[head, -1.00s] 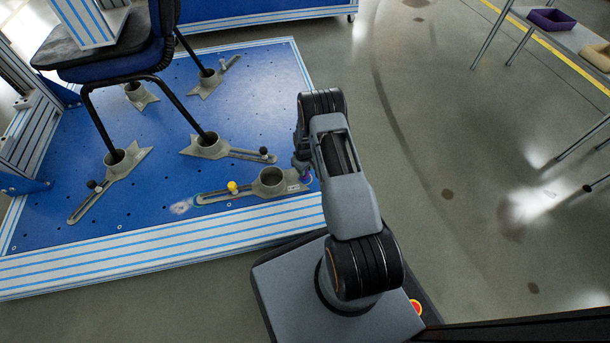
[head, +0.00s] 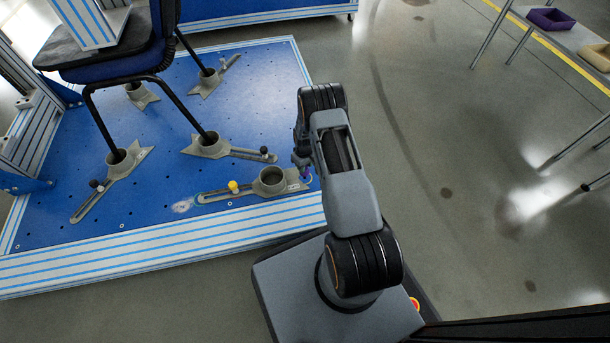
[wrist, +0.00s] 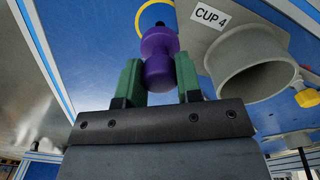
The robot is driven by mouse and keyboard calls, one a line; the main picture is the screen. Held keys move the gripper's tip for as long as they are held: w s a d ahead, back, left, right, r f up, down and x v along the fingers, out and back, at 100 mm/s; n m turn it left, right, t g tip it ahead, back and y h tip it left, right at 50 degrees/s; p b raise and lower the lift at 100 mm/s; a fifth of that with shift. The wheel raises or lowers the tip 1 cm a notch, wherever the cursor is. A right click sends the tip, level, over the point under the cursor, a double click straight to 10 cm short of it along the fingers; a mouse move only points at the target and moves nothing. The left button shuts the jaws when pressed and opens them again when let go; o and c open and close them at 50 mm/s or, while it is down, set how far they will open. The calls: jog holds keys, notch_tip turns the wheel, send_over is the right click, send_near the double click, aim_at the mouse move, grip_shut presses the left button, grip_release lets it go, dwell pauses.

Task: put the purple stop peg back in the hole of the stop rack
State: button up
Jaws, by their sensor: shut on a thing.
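The purple stop peg (wrist: 160,58) is a waisted, rounded piece between the green fingers of my gripper (wrist: 159,82) in the wrist view. My gripper is shut on it. In the head view, the peg (head: 307,177) shows as a small purple spot below my gripper (head: 303,166), at the right edge of the blue plate. In the wrist view, a yellow ring (wrist: 139,21) on the blue surface lies behind the peg's far end, with a small dark spot inside it. Whether the peg touches the surface is unclear. I cannot tell which part is the stop rack.
A grey cup fixture labelled CUP 4 (wrist: 243,62) stands close right of the peg. Its yellow knob (head: 233,187) shows in the head view. A chair (head: 125,70) stands in other cups. A purple bin (head: 551,20) is on the far-right table. Floor on the right is open.

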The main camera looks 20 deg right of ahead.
jog(key=shift+r+p, duration=1.15)
jog(key=shift+r, duration=0.8)
jog(key=shift+r, duration=0.1)
